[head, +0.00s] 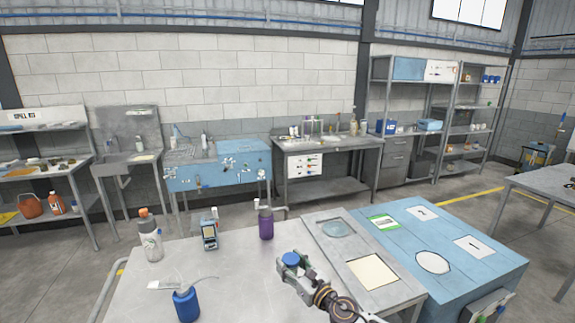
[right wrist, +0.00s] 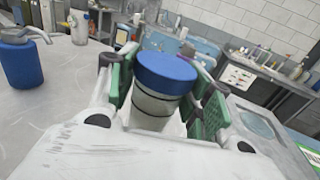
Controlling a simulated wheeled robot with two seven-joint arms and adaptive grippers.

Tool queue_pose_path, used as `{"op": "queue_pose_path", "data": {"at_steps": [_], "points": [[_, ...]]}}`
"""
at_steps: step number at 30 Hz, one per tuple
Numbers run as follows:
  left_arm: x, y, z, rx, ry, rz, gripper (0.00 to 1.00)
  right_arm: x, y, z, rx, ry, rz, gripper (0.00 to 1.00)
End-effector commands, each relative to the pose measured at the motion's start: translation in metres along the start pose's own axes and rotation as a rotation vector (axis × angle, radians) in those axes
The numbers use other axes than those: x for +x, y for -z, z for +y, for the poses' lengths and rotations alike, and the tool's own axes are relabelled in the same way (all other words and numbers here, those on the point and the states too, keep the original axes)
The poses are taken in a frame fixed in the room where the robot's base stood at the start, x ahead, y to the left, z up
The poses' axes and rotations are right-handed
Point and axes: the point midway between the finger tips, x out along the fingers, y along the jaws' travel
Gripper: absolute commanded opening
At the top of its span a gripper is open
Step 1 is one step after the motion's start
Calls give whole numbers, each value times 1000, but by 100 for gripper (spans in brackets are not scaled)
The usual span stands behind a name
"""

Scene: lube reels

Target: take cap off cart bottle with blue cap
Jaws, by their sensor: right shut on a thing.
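A pale bottle (right wrist: 152,108) with a wide blue cap (right wrist: 166,72) stands between the green-padded fingers of my right gripper (right wrist: 160,95). The gripper is shut on the bottle's body, below the cap. In the head view the blue cap (head: 290,258) shows at the tip of my right gripper (head: 293,270), over the right front part of the grey cart top (head: 235,262). The cap sits on the bottle. The bottle's lower part is hidden by the gripper, so I cannot tell whether it touches the cart top. My left gripper is not in view.
On the cart top are a blue wash bottle (head: 186,304), a white bottle with an orange cap (head: 150,238), a handheld device (head: 209,235) and a purple bottle (head: 265,222). A blue bench (head: 455,275) is at the right. The middle of the cart top is clear.

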Motion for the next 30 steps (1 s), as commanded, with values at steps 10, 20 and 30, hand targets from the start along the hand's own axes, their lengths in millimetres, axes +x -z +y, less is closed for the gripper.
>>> {"op": "queue_pose_path", "data": {"at_steps": [10,20,30], "points": [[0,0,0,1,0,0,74,-1,-32,-6,1,62,-2,7],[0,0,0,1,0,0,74,-3,-75,-19,2,131,-3,7],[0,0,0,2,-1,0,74,-14,-136,-39,4,233,-2,7]]}}
